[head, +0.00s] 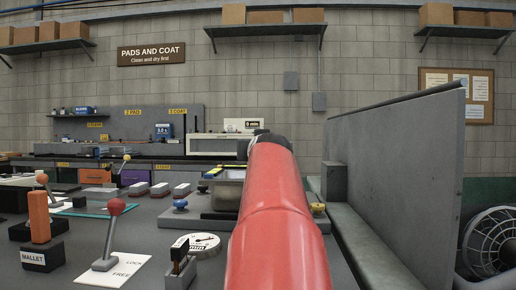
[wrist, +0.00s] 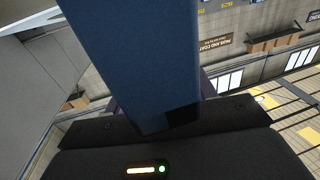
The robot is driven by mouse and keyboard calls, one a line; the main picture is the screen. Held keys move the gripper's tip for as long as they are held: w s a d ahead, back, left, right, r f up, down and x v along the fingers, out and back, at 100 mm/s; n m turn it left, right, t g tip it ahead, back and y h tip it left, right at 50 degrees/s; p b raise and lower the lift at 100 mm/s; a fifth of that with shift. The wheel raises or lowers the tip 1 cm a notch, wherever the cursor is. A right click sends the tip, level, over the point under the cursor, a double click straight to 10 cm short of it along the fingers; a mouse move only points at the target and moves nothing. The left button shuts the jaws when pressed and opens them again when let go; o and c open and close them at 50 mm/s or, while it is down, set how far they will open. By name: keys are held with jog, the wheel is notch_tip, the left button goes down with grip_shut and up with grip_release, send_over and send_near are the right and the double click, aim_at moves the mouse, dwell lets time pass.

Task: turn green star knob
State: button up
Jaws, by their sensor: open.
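No green star knob shows in either view; my red arm covers the middle of the bench in the head view and may hide it. A blue knob (head: 180,206) stands on the bench left of my arm, and a yellow knob (head: 318,209) shows just right of it. My gripper (wrist: 172,65) fills much of the wrist view, with a dark body and a broad blue part running up out of frame. It is open. Its fingertips are not clearly seen, and no knob shows at them. In the head view my arm hides the gripper.
A red-balled lever (head: 116,207) rises from a white LOCK/FREE plate at the front left. An orange-handled mallet (head: 39,218) stands left of it. A round dial (head: 196,244) lies near my arm. A tall grey panel (head: 398,175) walls off the right side.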

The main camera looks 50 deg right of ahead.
jog(key=b+v, duration=0.2)
jog(key=v, duration=0.5)
jog(key=shift+s+a, duration=0.25)
jog(key=shift+s, duration=0.05)
dwell(0.9)
